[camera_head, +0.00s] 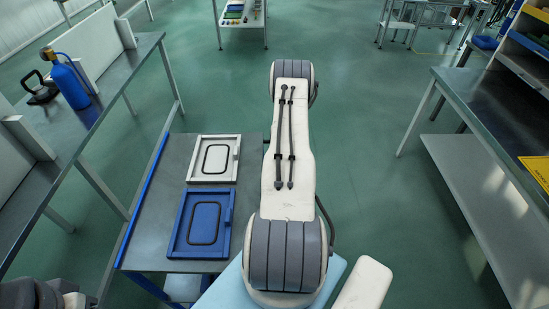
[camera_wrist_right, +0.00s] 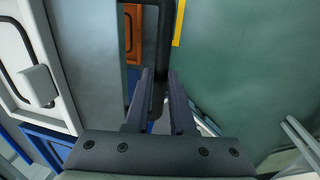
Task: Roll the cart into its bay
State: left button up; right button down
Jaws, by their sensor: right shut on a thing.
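The cart (camera_head: 156,222) is a grey-topped table with a blue rail on its left edge, standing left of my arm in the head view. A white framed panel (camera_head: 232,146) and a blue framed panel (camera_head: 225,222) lie on it, each with a dark loop. In the right wrist view, my right gripper (camera_wrist_right: 158,82) is shut on a black bar handle (camera_wrist_right: 164,35) beside the grey top. My forearm hides this gripper and the cart's right side in the head view. My left gripper is not in view. I cannot make out the bay.
A long bench (camera_head: 92,112) with a blue bottle (camera_head: 71,84) runs along the left. Another bench (camera_head: 490,105) with a lower shelf stands at right. A small rack (camera_head: 243,20) stands far ahead. Green floor is clear ahead and between cart and right bench. A yellow strip (camera_wrist_right: 179,22) shows near the handle.

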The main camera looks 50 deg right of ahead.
jog(key=shift+w+a, duration=0.1)
jog(key=shift+w, duration=0.1)
jog(key=c, duration=0.8)
grip_release()
jog(key=shift+o, duration=0.2)
jog(key=shift+s, duration=0.1)
jog(key=shift+d, duration=0.2)
jog(key=shift+s+d+r, duration=0.1)
jog(key=shift+r, duration=0.4)
notch_tip(320, 180, up, 9)
jog(key=s+d+p, duration=0.1)
jog(key=p, duration=0.8)
jog(key=shift+s, duration=0.25)
jog(key=shift+r, duration=0.1)
